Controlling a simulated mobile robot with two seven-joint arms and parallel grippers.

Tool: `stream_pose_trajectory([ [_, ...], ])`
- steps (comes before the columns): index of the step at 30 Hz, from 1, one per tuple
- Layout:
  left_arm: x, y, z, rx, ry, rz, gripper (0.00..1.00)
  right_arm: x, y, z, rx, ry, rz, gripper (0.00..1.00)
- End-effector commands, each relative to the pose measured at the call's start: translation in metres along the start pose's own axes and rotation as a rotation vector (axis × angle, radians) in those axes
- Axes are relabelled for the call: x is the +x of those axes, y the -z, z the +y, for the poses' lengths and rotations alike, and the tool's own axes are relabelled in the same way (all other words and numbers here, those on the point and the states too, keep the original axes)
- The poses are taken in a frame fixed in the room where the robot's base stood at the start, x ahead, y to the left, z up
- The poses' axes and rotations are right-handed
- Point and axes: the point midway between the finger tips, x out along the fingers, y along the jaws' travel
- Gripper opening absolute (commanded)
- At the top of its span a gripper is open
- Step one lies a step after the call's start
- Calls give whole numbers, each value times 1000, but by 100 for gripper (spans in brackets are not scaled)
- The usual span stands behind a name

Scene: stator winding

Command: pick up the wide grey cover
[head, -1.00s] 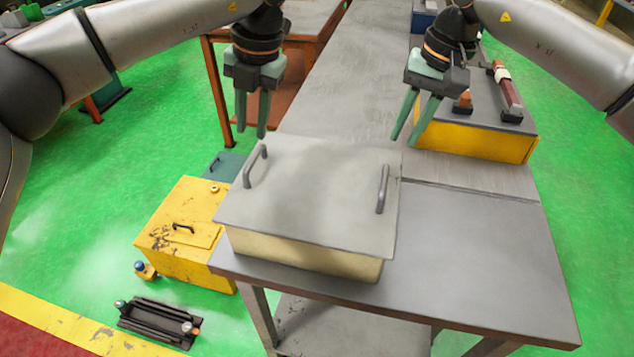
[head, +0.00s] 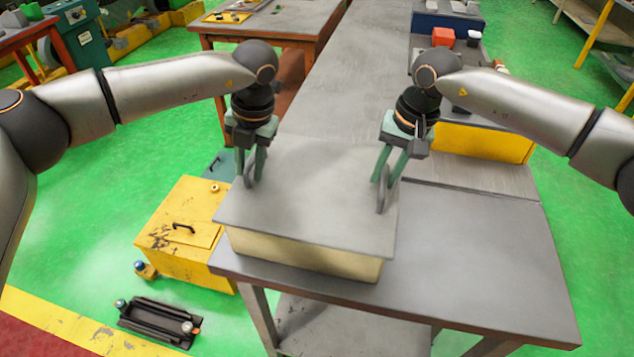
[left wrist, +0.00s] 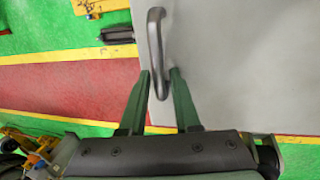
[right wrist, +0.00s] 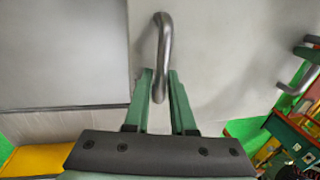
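The wide grey cover (head: 312,200) lies flat on a cream box (head: 300,255) and has a bar handle near each side. My left gripper (head: 251,180) is open, with its fingers on either side of the left handle (left wrist: 155,38). My right gripper (head: 384,182) is open, with its fingers on either side of the right handle (right wrist: 163,40). In both wrist views the near end of the handle shows between the fingers, without a clear grip on it. In the head view the fingers partly hide the handles.
The box stands on a grey metal table (head: 470,260), clear to its right. A yellow case (head: 185,235) and a black rack (head: 158,320) are on the green floor to the left. A yellow-sided unit (head: 480,143) stands behind on the right.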

Motion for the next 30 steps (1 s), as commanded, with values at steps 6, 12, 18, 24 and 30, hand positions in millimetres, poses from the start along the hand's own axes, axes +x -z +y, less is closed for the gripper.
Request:
stream_pose_trajectory([
  [6,0,0,0,0,0,0,12,0,0,0,0,0,0,4],
  [12,0,0,0,0,0,0,0,0,0,0,0,0,0,0],
  [18,-1,0,0,0,-1,0,0,-1,0,0,0,0,0,0],
  [24,-1,0,0,0,-1,0,0,-1,0,0,0,0,0,0],
  [30,-1,0,0,-1,-1,-1,0,-1,0,0,1,0,0,0],
])
